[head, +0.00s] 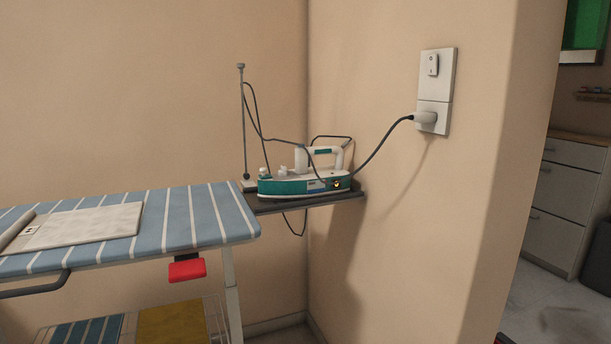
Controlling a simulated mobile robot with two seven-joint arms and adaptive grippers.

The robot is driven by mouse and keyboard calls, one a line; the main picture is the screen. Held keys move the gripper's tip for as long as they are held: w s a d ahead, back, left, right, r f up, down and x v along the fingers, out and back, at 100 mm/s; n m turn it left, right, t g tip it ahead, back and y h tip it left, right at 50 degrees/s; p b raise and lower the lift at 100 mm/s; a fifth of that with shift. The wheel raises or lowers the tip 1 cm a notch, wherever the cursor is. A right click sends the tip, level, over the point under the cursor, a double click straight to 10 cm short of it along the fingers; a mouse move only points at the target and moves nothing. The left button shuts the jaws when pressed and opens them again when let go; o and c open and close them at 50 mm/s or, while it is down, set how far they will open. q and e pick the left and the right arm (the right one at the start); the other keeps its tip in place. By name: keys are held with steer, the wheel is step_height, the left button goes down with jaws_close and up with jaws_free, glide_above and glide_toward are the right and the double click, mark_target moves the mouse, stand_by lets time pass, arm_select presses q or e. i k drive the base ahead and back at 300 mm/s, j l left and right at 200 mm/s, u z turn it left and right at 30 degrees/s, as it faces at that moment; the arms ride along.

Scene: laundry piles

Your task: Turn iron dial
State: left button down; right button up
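The iron (300,183) is teal and white and rests flat on a dark shelf (312,203) at the right end of the ironing board. A small dark round part with a yellow-orange mark, perhaps the dial (337,184), shows on its right end. Neither of my grippers is in view.
The striped blue ironing board (190,222) fills the lower left, with a folded pale cloth (90,225) on it. A red part (187,269) hangs under its edge. A wall corner juts at right.

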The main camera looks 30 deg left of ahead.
mark_target(284, 172)
steer(key=u, duration=0.25)
steer(key=j+u, duration=0.4)
steer(key=i+j+u, duration=0.1)
steer(key=u, duration=0.35)
steer(key=i+j+u, duration=0.1)
steer(key=j+u, duration=0.15)
steer(key=u, duration=0.15)
steer(key=i+j+u, duration=0.25)
steer(key=i+j, duration=0.5)
steer(key=j, duration=0.15)
steer(key=k+z, duration=0.15)
steer(key=z, duration=0.25)
steer(key=k+z, duration=0.15)
steer(key=z, duration=0.2)
steer(key=k+z, duration=0.15)
steer(key=z, duration=0.25)
steer(key=k+l+z, duration=0.1)
steer(key=z, duration=0.25)
